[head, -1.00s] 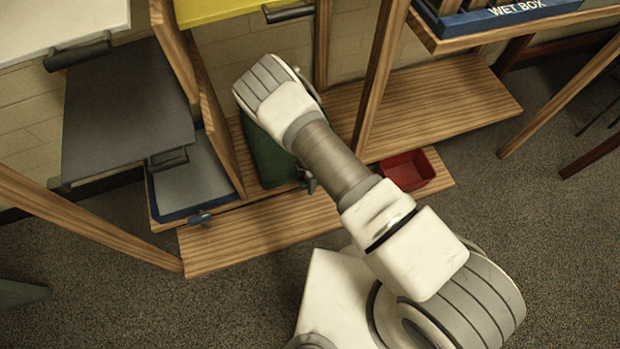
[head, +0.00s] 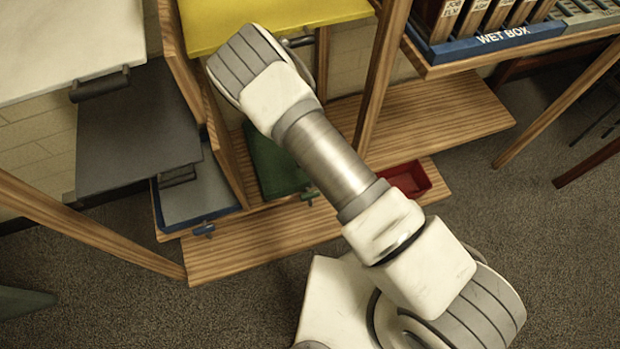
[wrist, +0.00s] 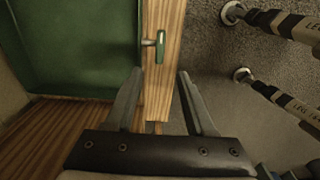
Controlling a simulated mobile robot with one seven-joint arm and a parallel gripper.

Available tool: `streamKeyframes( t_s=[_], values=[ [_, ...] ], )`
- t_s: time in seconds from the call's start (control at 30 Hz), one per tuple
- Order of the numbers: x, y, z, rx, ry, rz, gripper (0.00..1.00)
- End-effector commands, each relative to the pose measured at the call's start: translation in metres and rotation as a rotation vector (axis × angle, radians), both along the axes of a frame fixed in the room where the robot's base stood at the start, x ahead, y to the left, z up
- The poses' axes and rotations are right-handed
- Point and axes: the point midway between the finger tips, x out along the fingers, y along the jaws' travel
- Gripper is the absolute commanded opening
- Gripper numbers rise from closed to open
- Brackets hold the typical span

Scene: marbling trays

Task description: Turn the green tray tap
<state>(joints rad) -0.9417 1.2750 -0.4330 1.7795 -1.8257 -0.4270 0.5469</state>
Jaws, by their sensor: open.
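The green tray (head: 270,165) sits on the low wooden shelf in the head view, partly behind my arm. It fills the upper left of the wrist view (wrist: 75,45). Its tap (head: 307,196) sticks out at the front edge over a wooden board. In the wrist view the tap (wrist: 160,46) has a metal stem and a green handle standing lengthwise in the picture. My gripper (wrist: 160,72) is open and empty, its fingertips apart just below the tap handle in the picture, one to each side. No contact shows. The head view hides the gripper behind my arm.
A blue tray (head: 172,222) with a blue tap is left of the green one, a red tray (head: 424,180) right. A yellow tray (head: 270,20) is above. In the wrist view, two labelled rods (wrist: 285,22) stand at right over carpet.

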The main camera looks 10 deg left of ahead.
Motion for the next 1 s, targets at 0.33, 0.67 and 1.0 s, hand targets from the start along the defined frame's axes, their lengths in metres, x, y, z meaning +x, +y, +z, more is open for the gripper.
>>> streamKeyframes(
  t_s=[0.33, 0.67, 1.0],
  values=[
    [0.0, 0.0, 0.041, 0.001, 0.001, 0.0, 0.55],
    [0.0, 0.0, 0.041, 0.001, 0.001, 0.0, 0.55],
    [0.0, 0.0, 0.041, 0.001, 0.001, 0.0, 0.55]
  ],
)
